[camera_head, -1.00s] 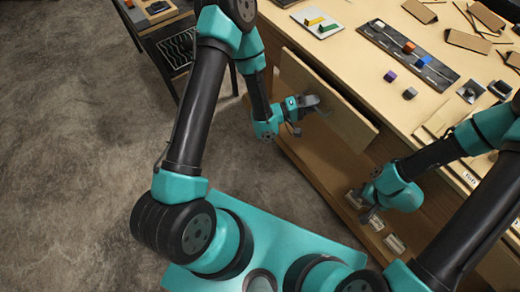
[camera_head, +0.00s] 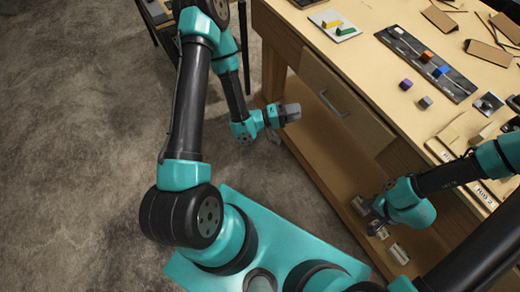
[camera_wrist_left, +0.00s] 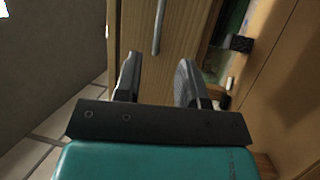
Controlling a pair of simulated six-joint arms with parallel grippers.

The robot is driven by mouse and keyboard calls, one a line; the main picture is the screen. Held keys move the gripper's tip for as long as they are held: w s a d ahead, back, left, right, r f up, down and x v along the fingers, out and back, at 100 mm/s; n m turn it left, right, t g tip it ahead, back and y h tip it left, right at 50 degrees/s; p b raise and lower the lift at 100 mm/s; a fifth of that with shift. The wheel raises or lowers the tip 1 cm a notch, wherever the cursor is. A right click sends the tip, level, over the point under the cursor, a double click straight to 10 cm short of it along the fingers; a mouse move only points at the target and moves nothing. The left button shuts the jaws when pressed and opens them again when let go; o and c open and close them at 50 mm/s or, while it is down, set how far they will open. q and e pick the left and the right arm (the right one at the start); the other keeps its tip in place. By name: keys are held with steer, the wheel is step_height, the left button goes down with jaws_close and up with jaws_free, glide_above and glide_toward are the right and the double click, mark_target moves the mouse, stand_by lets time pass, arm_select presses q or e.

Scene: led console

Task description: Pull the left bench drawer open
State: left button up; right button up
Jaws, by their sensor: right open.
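The left bench drawer (camera_head: 345,100) has a wooden front with a metal bar handle (camera_head: 333,103). In the head view its front sits close under the tabletop edge, and I see no drawer interior there. In the left wrist view the wooden front (camera_wrist_left: 180,60) and the handle (camera_wrist_left: 158,25) show beyond the fingertips. My left gripper (camera_head: 283,122) is in front of the drawer, apart from the handle; its fingers (camera_wrist_left: 157,80) are open with nothing between them. My right gripper (camera_head: 373,218) is open, low by the bench's lower shelf.
Open floor (camera_head: 90,130) lies left.

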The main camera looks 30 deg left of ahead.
arm_select(q)
steer(key=s+a+f+m+g+y, duration=0.2)
steer(key=a+f+g+y, duration=0.15)
steer(key=f, duration=0.25)
steer(key=s+a+f+m+g+y, duration=0.2)
steer(key=f+y, duration=0.3)
steer(key=s+f+m+g+y, duration=0.1)
steer(key=s+g+y, duration=0.2)
steer(key=s+g, duration=0.3)
steer(key=s, duration=0.3)
steer(key=shift+s+a+f, duration=0.25)
steer(key=shift+a+f, duration=0.05)
steer(key=shift+f, duration=0.05)
stand_by(0.4)
stand_by(0.3)
